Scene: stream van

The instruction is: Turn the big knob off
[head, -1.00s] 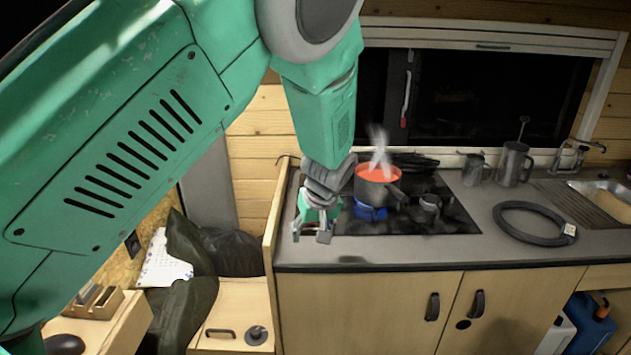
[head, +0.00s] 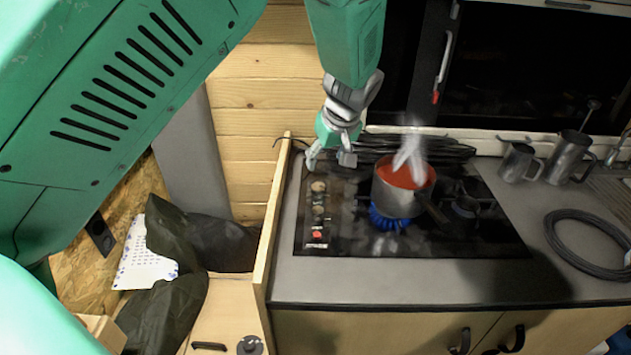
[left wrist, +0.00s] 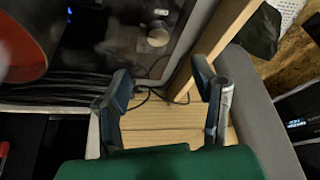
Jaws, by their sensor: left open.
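A column of round knobs (head: 318,198) sits on the left strip of the black hob (head: 460,240), with a red one (head: 316,233) nearest the front. Which is the big knob is unclear in the head view. In the left wrist view a pale round knob (left wrist: 157,37) shows beyond the fingers. My left gripper (head: 330,158) is open and empty, at the back left corner of the hob behind the knobs. Its two fingers also show apart in the left wrist view (left wrist: 167,85). My right gripper is not in view.
A steaming pot (head: 402,190) with red contents stands over a blue flame (head: 391,220), right of the knobs. A wooden panel (head: 272,220) edges the counter on the left. Black cables lie behind the hob. A coiled hose (head: 590,240) lies on the right.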

